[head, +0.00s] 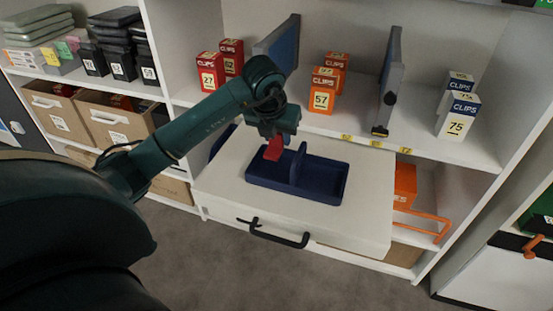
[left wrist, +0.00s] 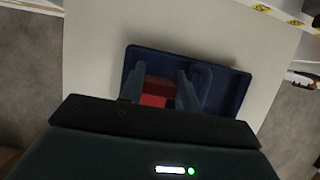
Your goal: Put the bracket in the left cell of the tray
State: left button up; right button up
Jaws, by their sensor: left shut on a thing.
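The red bracket (head: 273,149) hangs below my left gripper (head: 277,135), which is shut on it. It also shows in the left wrist view as a red block (left wrist: 157,90) between the two fingers (left wrist: 160,88). The dark blue tray (head: 330,198) has a raised divider (head: 298,164) that splits it into a left and a right cell. The bracket is over the left cell, on the left side of the divider. In the head view it appears above the tray floor; whether its lower end touches anything I cannot tell. My right gripper is not in view.
The tray stands on a pulled-out white drawer (head: 225,193) with a black handle (head: 278,236). An orange box (head: 404,186) sits on the lower shelf at the right.

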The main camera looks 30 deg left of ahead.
aim_at(275, 145)
pick_arm(q)
jog(key=shift+f+b, duration=0.45)
jog(key=shift+f, duration=2.15)
jog(key=shift+f, duration=0.1)
jog(key=o, duration=0.9)
jog(key=shift+o, duration=0.2)
jog(key=shift+r, duration=0.3)
jog(key=p+v, duration=0.2)
jog(key=v, duration=0.9)
jog(key=shift+s+d+r, duration=0.1)
jog(key=shift+s+r, duration=0.05)
jog(key=shift+s, duration=0.05)
jog(key=shift+s+r, duration=0.1)
jog(key=shift+r, duration=0.05)
